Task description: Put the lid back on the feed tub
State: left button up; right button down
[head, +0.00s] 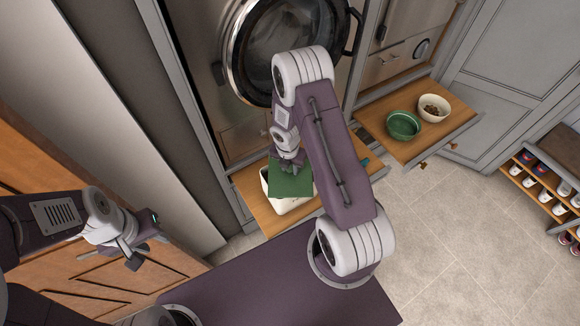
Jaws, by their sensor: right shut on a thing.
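The green lid (291,183) is a flat square piece at the middle of the head view. My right gripper (291,167) is shut on it from above. The feed tub (291,206) is a pale, off-white container directly below the lid, standing on a pulled-out wooden shelf (250,187). The lid covers most of the tub's top in this view, and I cannot tell whether it touches the rim. My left gripper (148,250) is at the left, away from the tub, open and empty.
A green bowl (403,126) and a cream bowl of brown feed (433,108) stand on another pulled-out shelf (377,130). A washing machine (285,50) stands behind the tub. A shoe rack (540,185) is at the far right. The tiled floor (450,220) between is clear.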

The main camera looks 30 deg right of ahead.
dwell(0.3)
jog(key=c, duration=0.5)
grip_release()
jog(key=shift+r, duration=0.1)
notch_tip(320, 180, up, 7)
jog(key=p, duration=0.7)
jog(key=shift+p, duration=0.3)
grip_shut()
